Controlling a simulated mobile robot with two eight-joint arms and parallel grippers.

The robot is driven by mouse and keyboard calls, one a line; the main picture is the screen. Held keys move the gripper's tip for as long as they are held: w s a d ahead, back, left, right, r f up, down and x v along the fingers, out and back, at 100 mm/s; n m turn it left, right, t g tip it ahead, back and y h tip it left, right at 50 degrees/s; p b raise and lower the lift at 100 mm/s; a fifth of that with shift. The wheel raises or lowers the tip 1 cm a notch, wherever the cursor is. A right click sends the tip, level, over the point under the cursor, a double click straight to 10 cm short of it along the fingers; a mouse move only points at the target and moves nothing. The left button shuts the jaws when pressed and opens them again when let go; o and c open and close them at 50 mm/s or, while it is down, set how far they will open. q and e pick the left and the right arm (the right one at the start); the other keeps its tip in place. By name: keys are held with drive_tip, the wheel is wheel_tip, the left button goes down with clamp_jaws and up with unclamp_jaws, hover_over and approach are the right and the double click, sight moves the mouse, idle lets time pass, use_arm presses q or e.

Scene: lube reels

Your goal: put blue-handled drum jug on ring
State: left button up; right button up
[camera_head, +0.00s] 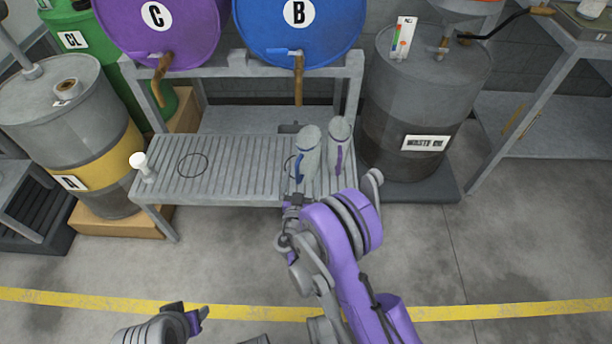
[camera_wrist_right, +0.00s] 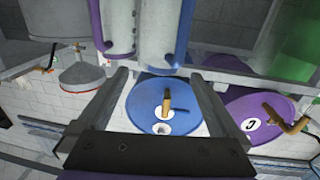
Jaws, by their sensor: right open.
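The blue-handled drum jug (camera_head: 310,152) stands upright on the slatted bench, its blue handle on its left side. A black ring (camera_head: 286,166) is partly hidden behind this jug; I cannot tell how much of the base lies inside it. A second ring (camera_head: 193,166) lies bare at left. My right gripper (camera_head: 295,199) is open at the bench's front edge, just short of the blue-handled jug. In the right wrist view, that jug (camera_wrist_right: 155,30) is beyond the open fingers (camera_wrist_right: 160,76), with no grip visible. My left gripper (camera_head: 194,316) is low at left, away from the bench; its jaws are unclear.
A purple-handled jug (camera_head: 340,140) stands close right of the blue-handled one. A white-topped fitting (camera_head: 140,164) is at the bench's left end. Purple (camera_head: 185,35) and blue (camera_head: 330,38) drums lie above the slatted bench (camera_head: 235,185). A waste drum (camera_head: 400,125) stands right.

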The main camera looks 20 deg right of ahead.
drive_tip(key=s+d+r+g, duration=0.7)
drive_tip(key=s+d+r, duration=0.15)
drive_tip(key=s, duration=0.25)
drive_tip(key=s+a+n+g+y, duration=0.2)
drive_tip(key=s+a+y, duration=0.1)
drive_tip(key=s, duration=0.8)
drive_tip(key=s+a+n+g+y, duration=0.2)
drive_tip(key=s+a+g+y, duration=0.1)
drive_tip(key=s, duration=0.8)
drive_tip(key=shift+a+f+n+y, duration=0.2)
drive_tip(key=shift+n+y, duration=0.2)
drive_tip(key=shift+y, duration=0.3)
drive_tip(key=shift+r, duration=0.1)
